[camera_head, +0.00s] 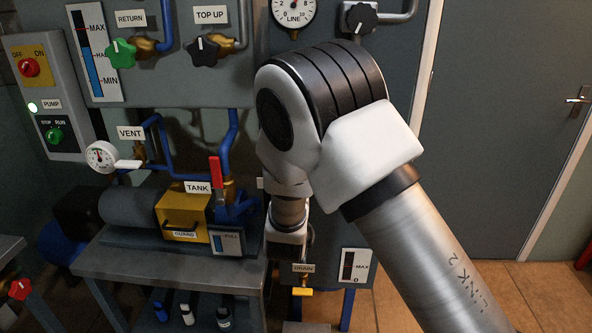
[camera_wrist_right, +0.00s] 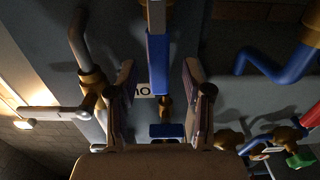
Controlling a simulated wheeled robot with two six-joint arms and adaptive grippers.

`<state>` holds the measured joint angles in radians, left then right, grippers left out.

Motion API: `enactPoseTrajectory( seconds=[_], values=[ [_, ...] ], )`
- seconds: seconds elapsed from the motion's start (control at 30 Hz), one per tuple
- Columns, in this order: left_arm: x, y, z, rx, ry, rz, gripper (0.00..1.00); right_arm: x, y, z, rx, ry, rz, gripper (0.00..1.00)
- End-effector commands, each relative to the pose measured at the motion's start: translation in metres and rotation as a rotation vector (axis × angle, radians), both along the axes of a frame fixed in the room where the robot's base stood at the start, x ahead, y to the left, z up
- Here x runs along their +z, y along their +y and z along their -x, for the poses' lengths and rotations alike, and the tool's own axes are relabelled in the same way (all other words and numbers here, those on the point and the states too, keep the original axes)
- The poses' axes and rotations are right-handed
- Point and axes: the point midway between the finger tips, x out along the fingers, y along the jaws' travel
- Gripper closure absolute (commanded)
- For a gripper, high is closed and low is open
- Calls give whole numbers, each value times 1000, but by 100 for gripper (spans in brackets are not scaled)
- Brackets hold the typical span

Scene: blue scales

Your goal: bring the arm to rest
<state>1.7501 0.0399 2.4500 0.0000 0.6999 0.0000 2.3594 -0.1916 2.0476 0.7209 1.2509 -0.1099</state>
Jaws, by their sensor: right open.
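My right arm (camera_head: 400,215) comes in from the lower right of the head view, and its large white elbow covers the middle of the panel. Its forearm points down in front of the pipework. My right gripper (camera_wrist_right: 160,95) shows in the right wrist view with its two fingers spread apart and nothing held between them. A blue pipe (camera_wrist_right: 158,52) and a partly covered white label (camera_wrist_right: 142,89) lie beyond the fingers. In the head view the gripper's fingertips cannot be made out. My left gripper is in neither view.
A panel (camera_head: 180,70) carries a green knob (camera_head: 121,53), a black knob (camera_head: 203,51) and a gauge (camera_head: 294,12). A red-handled tank valve (camera_head: 216,172), yellow guard (camera_head: 183,215) and yellow drain handle (camera_head: 302,291) are close to my arm. A grey door (camera_head: 500,120) stands right.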

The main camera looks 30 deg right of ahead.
Motion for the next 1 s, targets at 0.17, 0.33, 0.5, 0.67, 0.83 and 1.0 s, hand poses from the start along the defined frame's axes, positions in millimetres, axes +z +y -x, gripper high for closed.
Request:
enactPoseTrajectory(
  seconds=[0.17,0.33,0.5,0.67,0.83,1.0],
  values=[
    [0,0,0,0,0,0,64,1,18,28,2,1,5,50],
    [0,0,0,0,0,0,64,0,22,36,0,0,1,50],
    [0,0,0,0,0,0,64,0,22,35,0,0,1,50],
    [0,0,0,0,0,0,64,0,22,35,0,0,1,50],
    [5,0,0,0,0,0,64,-26,18,39,-9,55,-7,50],
    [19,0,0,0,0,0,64,-135,-10,81,-42,316,-62,50]
  ],
)
